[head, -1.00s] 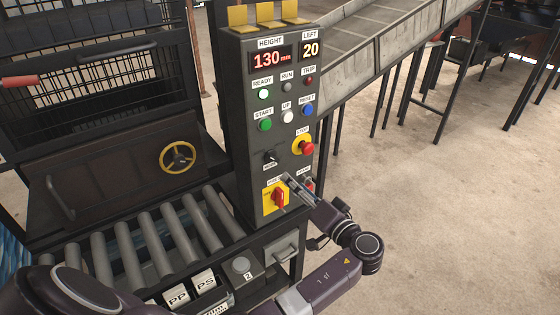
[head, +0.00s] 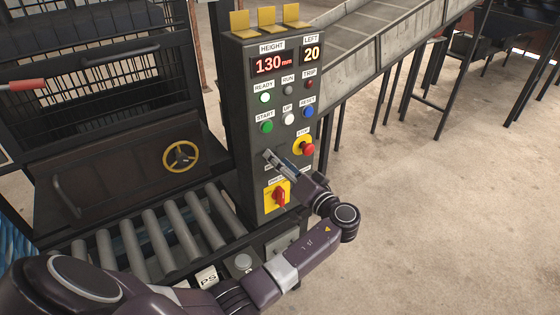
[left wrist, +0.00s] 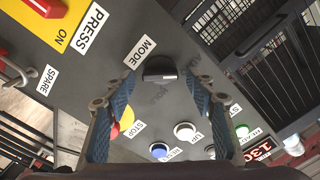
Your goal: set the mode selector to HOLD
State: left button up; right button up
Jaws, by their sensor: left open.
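The mode selector (left wrist: 160,70) is a small black knob on the grey control panel (left wrist: 165,110), next to a MODE label (left wrist: 140,52). It shows in the left wrist view, where the panel appears upside down. Dark position words are printed around the knob, too faint to read surely. My left gripper (left wrist: 160,85) is open, with one blue-padded finger on each side of the knob. I cannot tell whether either finger touches it. In the head view my left gripper (head: 279,162) is in front of the panel and covers the selector. My right gripper is not in view.
A red STOP button (head: 307,149) sits just right of the gripper, with a blue RESET button (head: 304,112) above. A red rotary switch on a yellow plate (head: 279,196) is just below. Rollers (head: 180,235) lie to the left. Open floor (head: 440,220) is at right.

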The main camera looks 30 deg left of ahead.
pick_arm(q)
jog(key=c, duration=1.2)
jog(key=shift+o, duration=0.2)
jog(key=shift+f+m+p, duration=0.2)
jog(key=shift+m+p, duration=1.15)
jog(key=shift+m, duration=3.1)
jog(key=shift+f+m+p, duration=0.15)
jog(key=shift+m+p, duration=1.15)
jog(key=shift+m, duration=3.15)
jog(key=o, duration=1.2)
jog(key=shift+c, duration=0.2)
